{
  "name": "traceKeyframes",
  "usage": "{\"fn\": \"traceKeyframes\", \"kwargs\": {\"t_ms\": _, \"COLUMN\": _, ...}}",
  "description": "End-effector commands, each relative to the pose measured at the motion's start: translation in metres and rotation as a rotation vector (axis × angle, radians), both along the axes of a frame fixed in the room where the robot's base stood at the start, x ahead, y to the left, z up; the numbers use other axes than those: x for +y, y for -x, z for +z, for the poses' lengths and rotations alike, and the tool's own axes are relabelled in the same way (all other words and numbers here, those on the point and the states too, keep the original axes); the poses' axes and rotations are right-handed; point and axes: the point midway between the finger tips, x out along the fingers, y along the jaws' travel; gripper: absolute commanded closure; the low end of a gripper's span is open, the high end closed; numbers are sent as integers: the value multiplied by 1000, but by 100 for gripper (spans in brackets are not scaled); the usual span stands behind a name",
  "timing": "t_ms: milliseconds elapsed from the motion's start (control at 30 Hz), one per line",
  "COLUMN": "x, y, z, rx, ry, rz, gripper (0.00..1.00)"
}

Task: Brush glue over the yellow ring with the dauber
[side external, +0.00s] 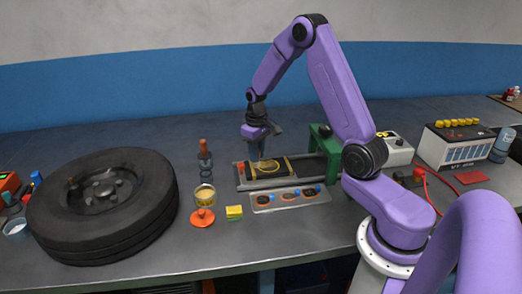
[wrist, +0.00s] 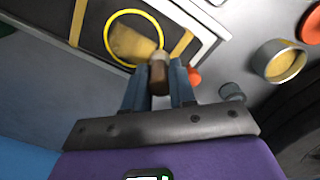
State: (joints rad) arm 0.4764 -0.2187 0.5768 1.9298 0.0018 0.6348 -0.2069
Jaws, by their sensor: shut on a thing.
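My gripper (wrist: 158,78) is shut on the dauber (wrist: 158,75), whose brown handle stands between the two blue-grey fingers. In the side view my gripper (side external: 262,150) points down over the dark strip on the grey base. The yellow ring (wrist: 107,38) lies on the dark strip in the wrist view, with a tan patch inside it. The dauber is by the ring's lower right edge; its tip is hidden and I cannot tell whether it touches. The ring is small in the side view (side external: 262,167). The open glue tin (side external: 204,195) holds something yellowish; it also shows in the wrist view (wrist: 280,65).
A dark bottle (side external: 204,165) stands behind the tin. A tray of patches (side external: 262,207) lies in front of the base. A big tyre (side external: 100,235) fills the left; a green block (side external: 325,145) stands right.

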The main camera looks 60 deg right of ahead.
Motion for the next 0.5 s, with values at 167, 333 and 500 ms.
{"fn": "traceKeyframes", "kwargs": {"t_ms": 167, "x": -13, "y": 12, "z": 0, "rx": 0, "ry": 0, "rz": -2, "gripper": 100}}
{"fn": "traceKeyframes", "kwargs": {"t_ms": 333, "x": -24, "y": 23, "z": 0, "rx": 0, "ry": 0, "rz": -2, "gripper": 100}}
{"fn": "traceKeyframes", "kwargs": {"t_ms": 500, "x": -35, "y": 34, "z": 0, "rx": 0, "ry": 0, "rz": -2, "gripper": 100}}
